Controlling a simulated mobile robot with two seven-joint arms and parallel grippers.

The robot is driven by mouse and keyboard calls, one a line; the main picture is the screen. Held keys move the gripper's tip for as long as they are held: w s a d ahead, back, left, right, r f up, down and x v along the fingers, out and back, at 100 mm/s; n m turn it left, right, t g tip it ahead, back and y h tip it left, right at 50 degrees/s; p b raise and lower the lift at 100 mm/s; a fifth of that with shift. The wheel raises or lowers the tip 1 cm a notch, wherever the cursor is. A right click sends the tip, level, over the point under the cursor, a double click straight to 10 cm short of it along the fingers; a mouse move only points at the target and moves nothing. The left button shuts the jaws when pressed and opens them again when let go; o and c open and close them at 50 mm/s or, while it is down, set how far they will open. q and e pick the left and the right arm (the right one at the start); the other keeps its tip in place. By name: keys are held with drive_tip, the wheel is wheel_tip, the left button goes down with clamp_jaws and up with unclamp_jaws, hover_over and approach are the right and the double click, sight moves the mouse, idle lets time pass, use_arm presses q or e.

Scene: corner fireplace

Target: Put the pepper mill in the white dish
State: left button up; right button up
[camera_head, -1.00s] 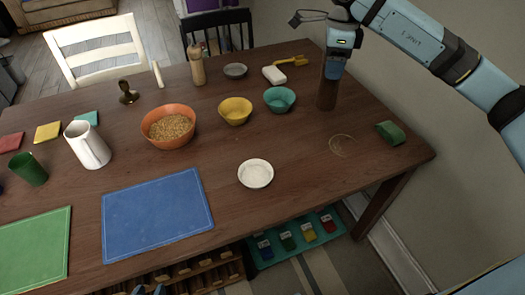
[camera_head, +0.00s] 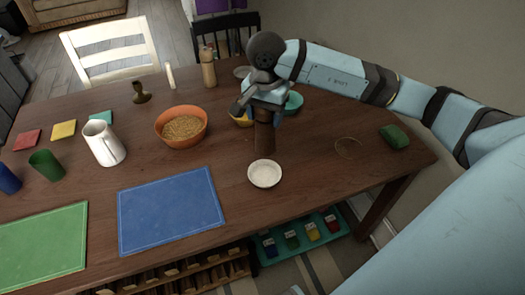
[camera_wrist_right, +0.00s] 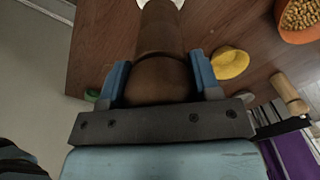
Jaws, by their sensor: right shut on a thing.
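The pepper mill (camera_head: 264,138) is a dark brown upright cylinder. My right gripper (camera_head: 265,112) is shut on its upper part. In the right wrist view the gripper's blue fingers (camera_wrist_right: 162,76) sit on either side of the mill (camera_wrist_right: 160,32). The white dish (camera_head: 264,175) is a small, round, shallow bowl on the table, just in front of the mill's lower end. Part of its rim shows beyond the mill in the wrist view (camera_wrist_right: 178,3). The exact gap between mill and dish is unclear. My left gripper is not in view.
Behind the mill are a yellow bowl (camera_head: 238,119) and a teal bowl (camera_head: 294,103), both partly hidden. An orange bowl of grain (camera_head: 160,126) is to the left. A blue mat (camera_head: 170,210) lies left of the dish.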

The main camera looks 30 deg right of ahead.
sight(265, 149)
wheel_tip(265, 149, down, 7)
drive_tip(key=shift+f, duration=0.2)
wheel_tip(265, 149, down, 4)
drive_tip(key=shift+a+f, duration=0.1)
drive_tip(key=shift+f, duration=0.35)
drive_tip(key=shift+f+b, duration=0.2)
drive_tip(key=shift+b, duration=0.1)
drive_tip(key=o, duration=1.3)
drive_tip(key=shift+o, duration=0.2)
drive_tip(key=shift+r, duration=0.1)
